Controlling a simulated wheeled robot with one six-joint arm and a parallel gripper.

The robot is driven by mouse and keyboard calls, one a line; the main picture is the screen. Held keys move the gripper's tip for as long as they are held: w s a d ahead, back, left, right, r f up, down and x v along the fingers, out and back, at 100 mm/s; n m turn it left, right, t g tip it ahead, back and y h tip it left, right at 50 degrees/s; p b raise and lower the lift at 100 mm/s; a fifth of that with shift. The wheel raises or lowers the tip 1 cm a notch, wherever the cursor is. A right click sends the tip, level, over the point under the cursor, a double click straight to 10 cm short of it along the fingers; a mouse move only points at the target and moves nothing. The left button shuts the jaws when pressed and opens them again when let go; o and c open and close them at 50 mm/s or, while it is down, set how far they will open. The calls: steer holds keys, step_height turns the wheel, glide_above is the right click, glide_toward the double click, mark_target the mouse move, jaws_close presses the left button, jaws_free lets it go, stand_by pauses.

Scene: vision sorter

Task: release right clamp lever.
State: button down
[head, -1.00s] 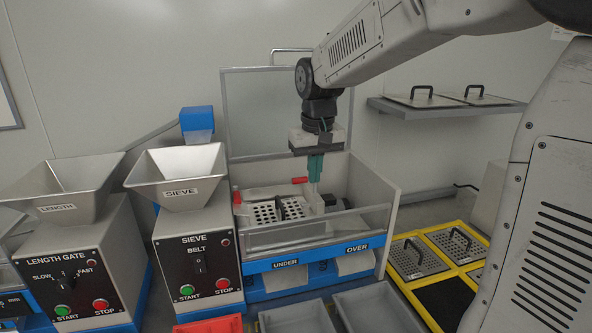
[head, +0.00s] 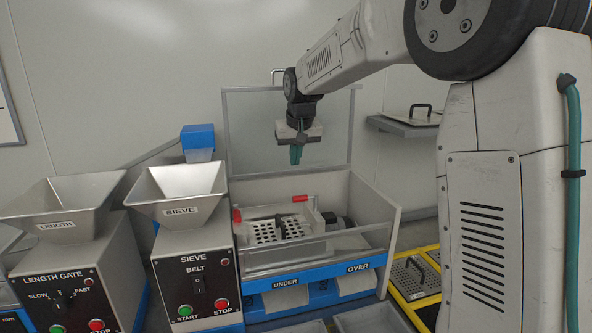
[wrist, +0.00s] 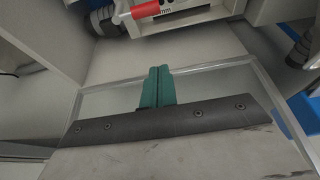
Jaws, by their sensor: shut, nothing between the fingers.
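The right clamp lever (head: 300,198) has a red handle that lies roughly level, at the back right of the sieve deck. It also shows at the top of the wrist view (wrist: 146,9). The left clamp lever (head: 237,215) has a red handle that stands more upright at the deck's left edge. The perforated sieve screen (head: 280,230) sits in the deck between them. My gripper (head: 296,155) hangs above and behind the right lever, apart from it. Its teal fingers (wrist: 157,86) are shut together and empty.
A clear guard panel (head: 235,125) stands up behind the deck, and a low clear front wall (head: 330,240) edges it. A dark motor (head: 337,222) sits right of the screen. The SIEVE hopper (head: 178,190) stands to the left. Air above the deck is free.

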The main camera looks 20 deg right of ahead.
step_height(320, 180, down, 9)
steer(key=shift+s, duration=0.45)
steer(key=shift+a, duration=0.25)
